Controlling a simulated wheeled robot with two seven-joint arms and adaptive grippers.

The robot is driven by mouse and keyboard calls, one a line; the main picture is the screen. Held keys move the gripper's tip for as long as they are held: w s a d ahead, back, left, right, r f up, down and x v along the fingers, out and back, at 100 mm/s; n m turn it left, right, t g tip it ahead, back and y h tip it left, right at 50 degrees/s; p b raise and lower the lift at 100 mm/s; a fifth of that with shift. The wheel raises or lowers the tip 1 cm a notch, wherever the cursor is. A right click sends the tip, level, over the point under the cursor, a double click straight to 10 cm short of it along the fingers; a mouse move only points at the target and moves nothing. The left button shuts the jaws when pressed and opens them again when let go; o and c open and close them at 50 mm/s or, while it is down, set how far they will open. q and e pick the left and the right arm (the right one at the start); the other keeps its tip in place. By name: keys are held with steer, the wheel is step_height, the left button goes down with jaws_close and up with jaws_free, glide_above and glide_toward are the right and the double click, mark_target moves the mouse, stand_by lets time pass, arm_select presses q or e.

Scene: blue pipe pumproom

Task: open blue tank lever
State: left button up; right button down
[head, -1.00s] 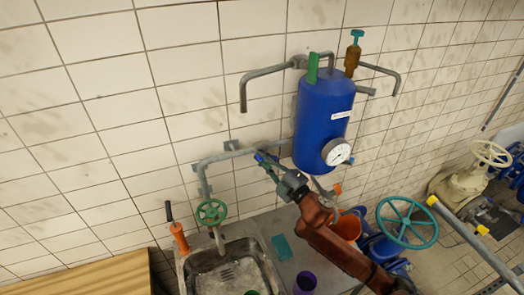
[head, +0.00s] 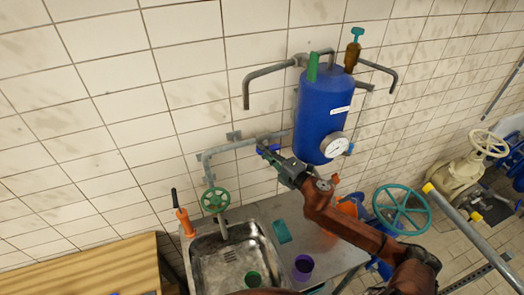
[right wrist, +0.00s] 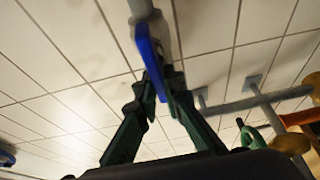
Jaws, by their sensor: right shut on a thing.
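The blue tank (head: 322,115) hangs upright on the tiled wall, with a round gauge (head: 334,145) low on its front. A blue lever (head: 268,149) sits on the grey pipework left of the tank's lower part. My right gripper (head: 268,150) reaches it from the lower right and is shut on it. In the right wrist view the blue lever (right wrist: 148,62) runs down between the dark green fingers from a grey pipe. The fingers hide part of the lever. My left gripper is not in view.
Below are a metal sink (head: 235,255) with a green tap wheel (head: 215,200), a purple cup (head: 303,267) and an orange-handled tool (head: 184,221). An orange bucket (head: 347,209) and a teal valve wheel (head: 402,208) stand right. A wooden top (head: 100,268) lies left.

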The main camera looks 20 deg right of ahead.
steer(key=c, duration=2.1)
jaws_free()
steer(key=shift+o, duration=0.3)
steer(key=shift+s, duration=0.1)
steer(key=v, duration=1.1)
steer(key=shift+s+d, duration=0.2)
steer(key=shift+s, duration=0.15)
